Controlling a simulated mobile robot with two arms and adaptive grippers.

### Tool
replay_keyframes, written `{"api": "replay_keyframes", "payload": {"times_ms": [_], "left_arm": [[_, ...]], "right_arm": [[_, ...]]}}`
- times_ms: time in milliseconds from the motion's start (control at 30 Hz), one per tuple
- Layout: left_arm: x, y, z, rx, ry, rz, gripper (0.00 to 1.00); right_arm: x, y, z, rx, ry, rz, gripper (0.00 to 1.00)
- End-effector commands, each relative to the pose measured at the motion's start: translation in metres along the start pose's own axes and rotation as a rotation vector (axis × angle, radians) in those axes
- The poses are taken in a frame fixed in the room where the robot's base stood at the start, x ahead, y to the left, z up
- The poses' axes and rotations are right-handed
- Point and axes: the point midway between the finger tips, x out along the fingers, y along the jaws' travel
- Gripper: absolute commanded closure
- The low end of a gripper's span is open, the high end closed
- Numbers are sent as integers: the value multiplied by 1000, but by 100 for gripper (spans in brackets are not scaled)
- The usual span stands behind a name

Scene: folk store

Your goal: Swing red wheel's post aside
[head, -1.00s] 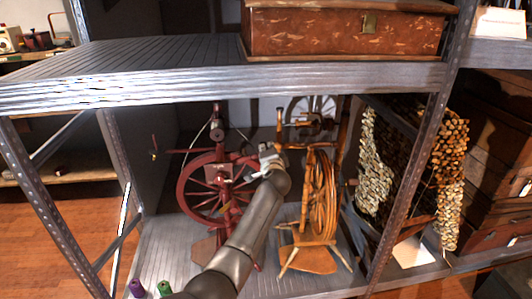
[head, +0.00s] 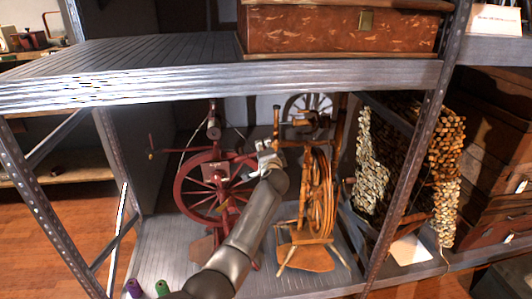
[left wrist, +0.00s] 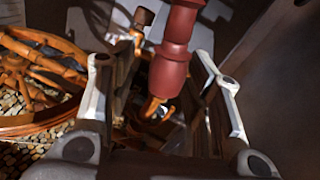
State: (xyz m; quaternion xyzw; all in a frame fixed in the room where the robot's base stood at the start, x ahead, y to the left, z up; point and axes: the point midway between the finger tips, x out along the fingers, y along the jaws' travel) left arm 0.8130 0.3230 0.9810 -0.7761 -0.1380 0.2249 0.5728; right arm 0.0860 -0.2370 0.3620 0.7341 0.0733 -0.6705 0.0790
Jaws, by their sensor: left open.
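The red spinning wheel (head: 205,190) stands on the lower shelf, left of centre in the head view. An upright red post (head: 214,122) rises above it. My left gripper (head: 265,156) is beside the red wheel's right edge, between it and the orange wooden wheel. In the left wrist view my left gripper (left wrist: 152,75) is open. A turned red post (left wrist: 172,55) shows between its two fingers, nearer the right one. I cannot tell whether either finger touches it. My right gripper is not in view.
The orange wooden spinning wheel (head: 319,195) stands close to the right of my gripper. The upper shelf board (head: 170,80) and metal uprights (head: 422,150) frame the space. A purple spool (head: 133,288) and a green spool (head: 162,287) stand at the front left.

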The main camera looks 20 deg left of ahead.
Motion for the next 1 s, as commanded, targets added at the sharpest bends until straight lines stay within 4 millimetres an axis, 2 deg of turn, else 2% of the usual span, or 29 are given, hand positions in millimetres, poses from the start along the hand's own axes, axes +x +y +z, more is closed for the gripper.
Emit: {"api": "replay_keyframes", "payload": {"times_ms": [267, 800, 1000], "left_arm": [[-12, 0, -1, -2, 1, -2, 55], [-91, 0, 0, -1, 2, 0, 55], [-113, 1, 0, 0, 0, 1, 55]], "right_arm": [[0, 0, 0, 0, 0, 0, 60], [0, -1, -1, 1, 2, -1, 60], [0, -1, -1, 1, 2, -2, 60]]}}
